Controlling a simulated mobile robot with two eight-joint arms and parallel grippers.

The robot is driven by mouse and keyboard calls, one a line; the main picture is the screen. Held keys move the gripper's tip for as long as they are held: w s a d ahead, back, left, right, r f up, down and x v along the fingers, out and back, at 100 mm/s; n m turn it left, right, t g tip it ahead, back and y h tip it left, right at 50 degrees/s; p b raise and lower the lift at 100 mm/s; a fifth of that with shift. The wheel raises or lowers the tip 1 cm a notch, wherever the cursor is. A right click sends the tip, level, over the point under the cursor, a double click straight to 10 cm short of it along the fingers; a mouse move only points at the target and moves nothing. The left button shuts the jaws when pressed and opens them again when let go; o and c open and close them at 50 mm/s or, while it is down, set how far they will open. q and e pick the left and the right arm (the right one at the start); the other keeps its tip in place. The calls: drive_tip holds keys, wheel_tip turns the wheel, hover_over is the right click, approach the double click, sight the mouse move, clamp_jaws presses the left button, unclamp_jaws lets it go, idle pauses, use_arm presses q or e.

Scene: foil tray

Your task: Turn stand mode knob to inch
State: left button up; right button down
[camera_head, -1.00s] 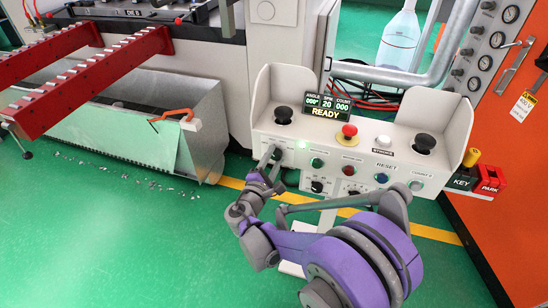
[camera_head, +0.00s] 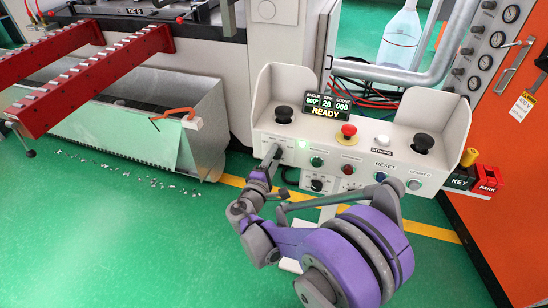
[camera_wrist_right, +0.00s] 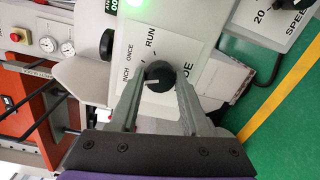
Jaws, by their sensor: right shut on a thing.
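The stand's mode knob (camera_wrist_right: 159,77) is black and round with a white pointer line. It sits on a light plate printed INCH, ONCE and RUN. The pointer line lies toward the left, on the side of the INCH label (camera_wrist_right: 127,76). My right gripper (camera_wrist_right: 160,84) is shut on the knob, one finger on each side of it. In the head view my right gripper (camera_head: 273,155) is at the left end of the control stand's front panel (camera_head: 335,158) and hides the knob. My left gripper is not in view.
A green light (camera_head: 283,176) glows next to the gripper. A red emergency button (camera_head: 348,131), a READY display (camera_head: 326,106) and several other knobs and buttons are close by on the stand. A metal bin (camera_head: 190,120) stands to the left.

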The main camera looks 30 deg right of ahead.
drive_tip(key=shift+c, duration=1.8)
unclamp_jaws()
drive_tip(key=shift+a, duration=0.1)
drive_tip(key=p+v, duration=0.1)
drive_tip(key=v, duration=0.9)
drive_tip(key=shift+s+a, duration=0.25)
